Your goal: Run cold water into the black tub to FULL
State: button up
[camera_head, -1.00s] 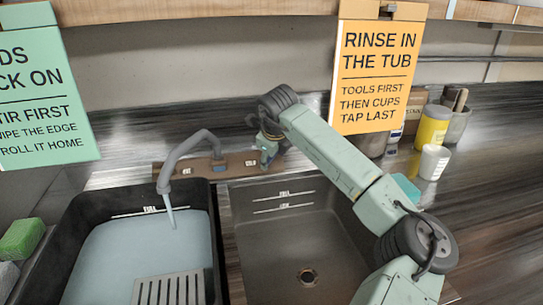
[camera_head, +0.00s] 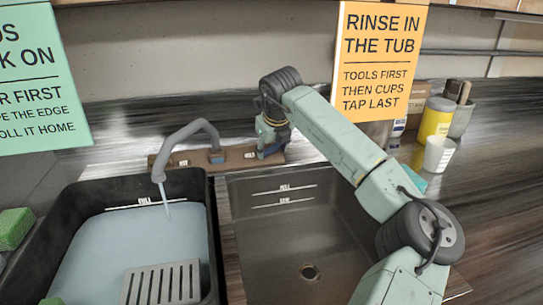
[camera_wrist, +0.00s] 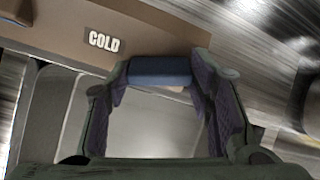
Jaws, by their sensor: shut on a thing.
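The black tub (camera_head: 38,250) stands at the lower left with pale blue water (camera_head: 95,250) in it. The water's far edge lies close below the FULL mark (camera_head: 143,201) on the back wall. A thin stream falls from the grey spout (camera_head: 182,140) into the tub. My gripper (camera_head: 271,150) is at the right end of the brown tap panel (camera_head: 232,160). In the wrist view its fingers (camera_wrist: 160,80) are shut on a blue tap handle (camera_wrist: 160,70), beside the COLD label (camera_wrist: 104,41). The head view mostly hides this handle behind my gripper.
A grey slotted grate (camera_head: 160,283) sits at the tub's front. An empty sink basin (camera_head: 310,235) with a drain is right of the tub. A yellow container (camera_head: 436,118) and white cup (camera_head: 438,155) stand at the right. An orange sign (camera_head: 380,70) hangs behind my arm.

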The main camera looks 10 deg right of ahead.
jog(key=shift+m+y+b, duration=0.3)
jog(key=shift+m+b, duration=1.25)
jog(key=shift+m, duration=0.55)
jog(key=o, duration=1.2)
jog(key=shift+c, duration=0.2)
jog(key=v, duration=1.2)
jog(key=shift+w, duration=0.1)
